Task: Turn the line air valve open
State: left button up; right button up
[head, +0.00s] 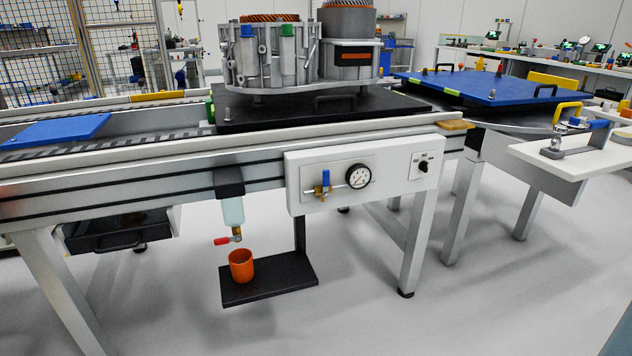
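A small brass valve with a blue lever handle (326,180) sits on a white panel (300,201) fixed to the front of the conveyor frame. The blue lever stands upright, across the thin horizontal air pipe. A round pressure gauge (358,176) is just right of the valve on the same pipe; its reading is too small to tell. A black rotary knob (423,167) is at the panel's right end. Neither of my grippers is in view.
A clear bowl with a red-handled drain tap (222,241) hangs left of the panel, above an orange cup (241,265) on a black shelf (290,273). Stator housings (270,62) stand on a black pallet (225,113) above. The space before the panel is clear.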

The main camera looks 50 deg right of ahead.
aim_at(326, 172)
jog(key=z, duration=1.55)
